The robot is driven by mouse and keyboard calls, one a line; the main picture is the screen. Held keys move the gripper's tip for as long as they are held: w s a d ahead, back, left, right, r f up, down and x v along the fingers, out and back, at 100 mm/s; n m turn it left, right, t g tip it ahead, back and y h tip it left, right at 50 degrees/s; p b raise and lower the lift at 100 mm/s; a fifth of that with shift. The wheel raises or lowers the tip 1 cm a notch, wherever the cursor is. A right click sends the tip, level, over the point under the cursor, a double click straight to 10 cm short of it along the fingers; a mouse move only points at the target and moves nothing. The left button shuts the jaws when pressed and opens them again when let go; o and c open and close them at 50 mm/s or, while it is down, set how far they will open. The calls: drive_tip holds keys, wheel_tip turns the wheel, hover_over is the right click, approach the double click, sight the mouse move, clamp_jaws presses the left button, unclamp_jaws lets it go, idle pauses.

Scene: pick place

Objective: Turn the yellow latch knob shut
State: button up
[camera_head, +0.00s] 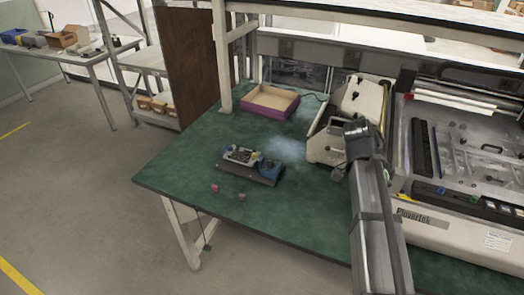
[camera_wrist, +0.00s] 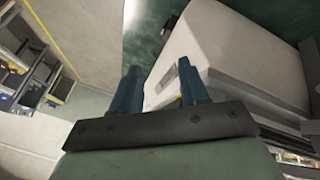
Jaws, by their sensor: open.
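I cannot make out a yellow latch knob for certain in either view. A small fixture (camera_head: 254,168) with a dark base, a pale top and blue parts lies on the green table; small yellowish bits on it are too small to tell apart. My gripper (camera_wrist: 161,88) shows in the wrist view with its two blue fingers apart and nothing between them. In the head view my arm reaches up from the lower right, its end beside the cream machine (camera_head: 325,151), to the right of and apart from the fixture. The fingers cannot be made out there.
A purple-sided tray (camera_head: 270,114) sits at the back of the green table (camera_head: 180,173). A large flat machine (camera_head: 465,150) fills the right. The table's left part is clear.

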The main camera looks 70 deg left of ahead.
drive_tip(key=s+a+n+y, duration=0.2)
drive_tip(key=s+a+n, duration=0.2)
drive_tip(key=a+n, duration=0.7)
wheel_tip(320, 180, up, 4)
drive_tip(key=n+g+y, duration=0.3)
drive_tip(key=n+g, duration=0.1)
drive_tip(key=n, duration=1.7)
hover_over(254, 153)
wheel_tip(254, 153, down, 13)
drive_tip(key=shift+f, duration=0.15)
drive_tip(key=shift+c, duration=0.2)
clamp_jaws()
